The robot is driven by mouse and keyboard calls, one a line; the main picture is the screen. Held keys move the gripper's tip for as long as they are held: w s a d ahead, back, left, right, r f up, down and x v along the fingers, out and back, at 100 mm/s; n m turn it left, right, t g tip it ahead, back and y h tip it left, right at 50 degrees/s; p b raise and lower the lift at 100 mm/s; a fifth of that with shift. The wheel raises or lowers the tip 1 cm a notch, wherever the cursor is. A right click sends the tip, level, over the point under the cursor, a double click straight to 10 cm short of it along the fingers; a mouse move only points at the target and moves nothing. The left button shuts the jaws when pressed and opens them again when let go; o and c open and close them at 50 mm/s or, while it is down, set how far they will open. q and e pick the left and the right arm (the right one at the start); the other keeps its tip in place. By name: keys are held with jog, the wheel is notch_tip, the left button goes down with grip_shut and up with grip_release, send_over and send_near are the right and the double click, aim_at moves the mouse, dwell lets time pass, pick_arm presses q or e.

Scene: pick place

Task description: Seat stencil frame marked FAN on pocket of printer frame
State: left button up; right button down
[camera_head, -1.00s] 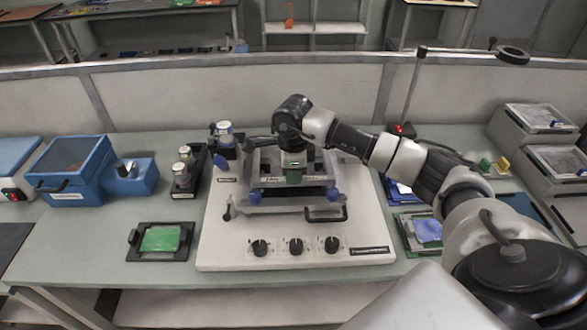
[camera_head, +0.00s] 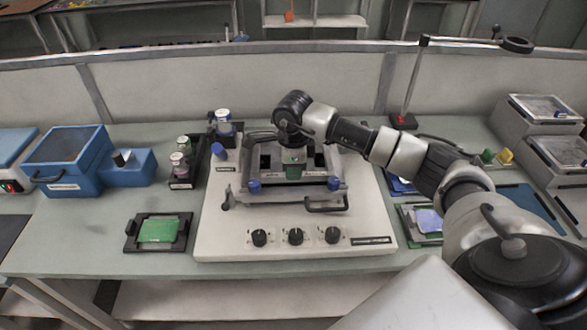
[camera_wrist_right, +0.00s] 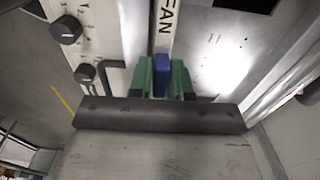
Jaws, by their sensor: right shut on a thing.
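The stencil frame (camera_wrist_right: 162,30) shows the letters FAN on its light rim in the right wrist view. My right gripper (camera_wrist_right: 161,78) has green fingers shut on a blue grip piece of this frame. In the head view my right gripper (camera_head: 293,172) is over the middle of the printer frame (camera_head: 296,199), which has blue knobs at its front corners. The stencil frame lies at or just above the printer frame there. The arm hides part of both, and I cannot tell whether the stencil frame touches the pocket. My left gripper is not in view.
The white printer base (camera_head: 215,236) has several black knobs in front. A green board in a black holder (camera_head: 184,236) lies to the left. A lamp stand (camera_head: 404,120) and grey bins (camera_head: 543,115) are at right.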

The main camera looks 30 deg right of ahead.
jog(key=shift+f+b, duration=0.8)
dwell(0.9)
jog(key=c, duration=1)
grip_release()
jog(key=c, duration=0.3)
jog(key=shift+c, duration=0.2)
jog(key=shift+r+p, duration=2.15)
jog(key=shift+r, duration=1.4)
